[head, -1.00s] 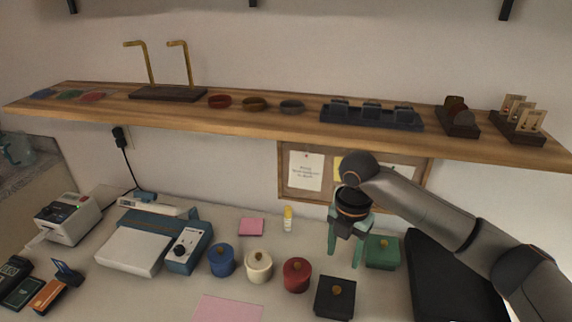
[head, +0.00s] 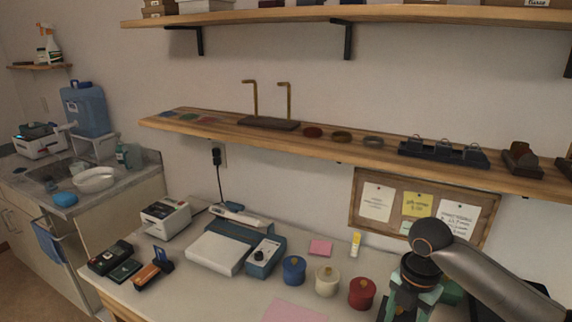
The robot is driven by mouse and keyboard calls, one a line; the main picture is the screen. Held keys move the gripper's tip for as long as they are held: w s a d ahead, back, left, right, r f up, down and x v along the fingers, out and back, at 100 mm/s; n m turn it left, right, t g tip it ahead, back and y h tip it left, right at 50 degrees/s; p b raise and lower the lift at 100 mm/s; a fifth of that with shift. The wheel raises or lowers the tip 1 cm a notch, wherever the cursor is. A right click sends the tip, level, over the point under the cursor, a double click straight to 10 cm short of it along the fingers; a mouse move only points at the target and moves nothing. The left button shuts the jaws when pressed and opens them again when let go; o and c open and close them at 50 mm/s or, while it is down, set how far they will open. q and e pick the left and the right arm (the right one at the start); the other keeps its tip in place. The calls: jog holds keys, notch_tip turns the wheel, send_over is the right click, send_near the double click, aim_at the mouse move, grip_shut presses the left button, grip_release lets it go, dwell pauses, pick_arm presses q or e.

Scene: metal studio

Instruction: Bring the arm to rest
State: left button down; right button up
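My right arm (head: 475,272) comes in from the right edge and reaches over the worktable. My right gripper (head: 405,308) points down at the lower right, beside the red lidded pot (head: 362,293). Its teal fingers stand apart with nothing seen between them, so it looks open; the tips are near the bottom edge of the picture. The gripper hides much of what stands behind it. My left gripper is not in view.
The worktable holds a blue pot (head: 294,270), a cream pot (head: 327,281), a blue-grey machine (head: 264,256), a label printer (head: 166,218) and card readers (head: 110,257). A wooden shelf (head: 310,146) runs above. A side counter with a water jug (head: 86,110) stands left.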

jog(key=s+a+f+m+t+y, duration=0.2)
jog(key=s+a+f+m+y, duration=0.1)
jog(key=s+a+f+m, duration=0.75)
jog(key=s+d+f+m+t+h, duration=0.25)
jog(key=s+d+m, duration=0.65)
jog(key=s+m, duration=0.45)
jog(key=w+a+f+t+y, duration=0.1)
jog(key=w+a+f+t, duration=0.1)
jog(key=f, duration=0.3)
jog(key=w+a+f+t+y, duration=0.1)
jog(key=w+a+f+t, duration=0.1)
jog(key=f, duration=0.3)
jog(key=shift+w+a+t, duration=0.3)
jog(key=shift+w+t, duration=0.05)
jog(key=shift+w, duration=0.2)
